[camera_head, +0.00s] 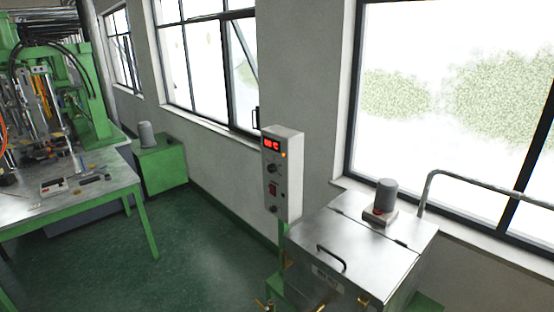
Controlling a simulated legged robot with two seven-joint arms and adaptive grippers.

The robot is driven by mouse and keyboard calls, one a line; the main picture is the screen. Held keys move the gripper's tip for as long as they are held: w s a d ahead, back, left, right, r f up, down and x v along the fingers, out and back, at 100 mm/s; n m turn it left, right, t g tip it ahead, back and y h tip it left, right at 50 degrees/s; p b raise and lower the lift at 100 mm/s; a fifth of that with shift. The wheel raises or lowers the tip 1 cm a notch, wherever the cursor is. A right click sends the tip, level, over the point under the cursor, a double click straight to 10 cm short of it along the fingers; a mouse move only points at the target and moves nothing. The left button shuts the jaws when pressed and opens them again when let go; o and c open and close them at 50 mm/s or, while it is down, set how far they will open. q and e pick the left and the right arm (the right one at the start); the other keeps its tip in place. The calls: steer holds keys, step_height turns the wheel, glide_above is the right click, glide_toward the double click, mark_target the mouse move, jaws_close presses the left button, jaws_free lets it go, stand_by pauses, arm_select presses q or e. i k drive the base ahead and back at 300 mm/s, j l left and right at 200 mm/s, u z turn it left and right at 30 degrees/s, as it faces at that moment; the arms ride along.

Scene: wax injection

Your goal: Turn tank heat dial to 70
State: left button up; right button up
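A grey control box (283,175) stands upright on a post beside the wall, near the middle of the view. Its front has a red lit display (271,143) at the top; the digits are too small to read surely. Below it are a dark dial (272,168), a red switch (273,189) and another dark knob (273,208). I cannot tell from the labels which knob is the tank heat dial. The steel tank (350,245) with a handled lid stands to the right of and nearer than the box. Neither of my grippers is in view.
A metal table (90,195) with green legs and a green machine (88,85) stand at the left. A green cabinet (160,165) is against the wall. A bent pipe (480,182) runs at the right. The green floor (190,245) between table and tank is clear.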

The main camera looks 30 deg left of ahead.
mark_target(271, 167)
steer(key=i+j, duration=0.15)
steer(key=j, duration=0.45)
steer(key=i+j, duration=0.1)
steer(key=j, duration=0.45)
steer(key=i+j+z, duration=0.1)
steer(key=j, duration=0.5)
steer(key=i+j, duration=0.15)
steer(key=j, duration=0.45)
steer(key=i+j, duration=0.1)
steer(key=j, duration=0.45)
steer(key=i+j+z, duration=0.1)
steer(key=j, duration=0.5)
